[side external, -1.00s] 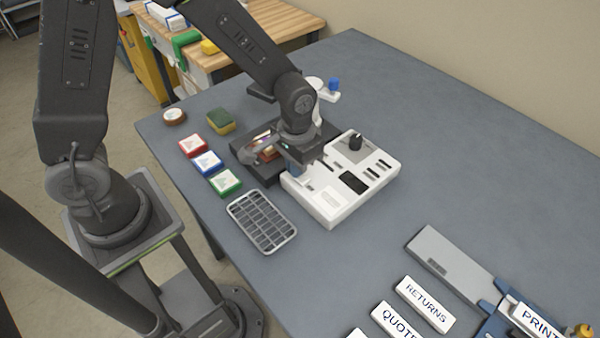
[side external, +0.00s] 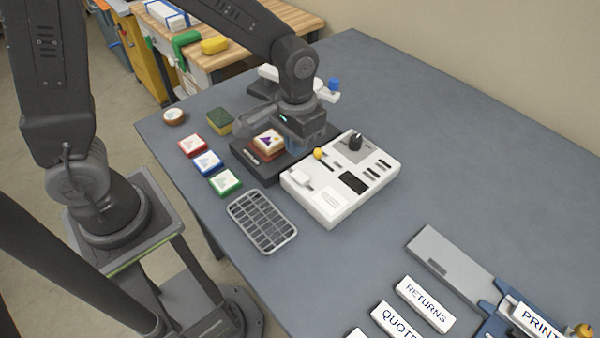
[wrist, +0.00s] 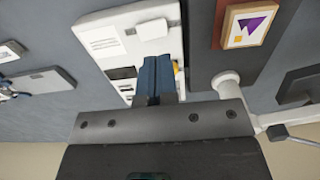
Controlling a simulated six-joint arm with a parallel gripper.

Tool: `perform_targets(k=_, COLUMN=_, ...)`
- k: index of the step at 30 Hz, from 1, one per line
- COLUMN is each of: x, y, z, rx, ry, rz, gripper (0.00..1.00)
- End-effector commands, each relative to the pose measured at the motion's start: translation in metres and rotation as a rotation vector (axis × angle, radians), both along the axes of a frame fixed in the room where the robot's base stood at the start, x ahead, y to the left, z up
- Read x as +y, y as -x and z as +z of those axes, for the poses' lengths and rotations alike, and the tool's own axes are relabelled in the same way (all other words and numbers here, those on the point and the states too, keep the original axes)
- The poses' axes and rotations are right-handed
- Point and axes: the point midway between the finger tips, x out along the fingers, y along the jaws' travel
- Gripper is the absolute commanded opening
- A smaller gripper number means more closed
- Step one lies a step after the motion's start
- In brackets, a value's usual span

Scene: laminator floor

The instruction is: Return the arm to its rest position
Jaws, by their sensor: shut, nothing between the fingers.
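My gripper (side external: 318,138) is over the gap between the black plate and the white control panel in the side external view. In the wrist view its blue fingers (wrist: 158,66) are together with nothing between them, in front of the white panel. The fingers look apart from the things below, though the exact height is hard to tell. My arm reaches in from the upper left over the blue-grey table (side external: 380,235).
The white panel (side external: 330,205) has a black knob and a yellow knob. A framed picture block (side external: 268,141) sits on the black plate (side external: 258,172). Coloured blocks, a sponge (side external: 220,122) and a wire rack (side external: 262,221) lie left. Free table lies right of the panel.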

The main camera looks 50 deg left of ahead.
Motion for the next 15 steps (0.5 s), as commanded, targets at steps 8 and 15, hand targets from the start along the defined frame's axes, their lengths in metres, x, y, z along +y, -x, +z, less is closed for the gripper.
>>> perform_targets(k=8, x=0.000, y=0.000, z=0.006, rx=-0.001, ry=0.000, rz=0.000, gripper=0.00)
perform_targets(k=15, x=0.003, y=0.002, z=0.014, rx=-0.019, ry=0.004, rz=0.001, gripper=0.00)
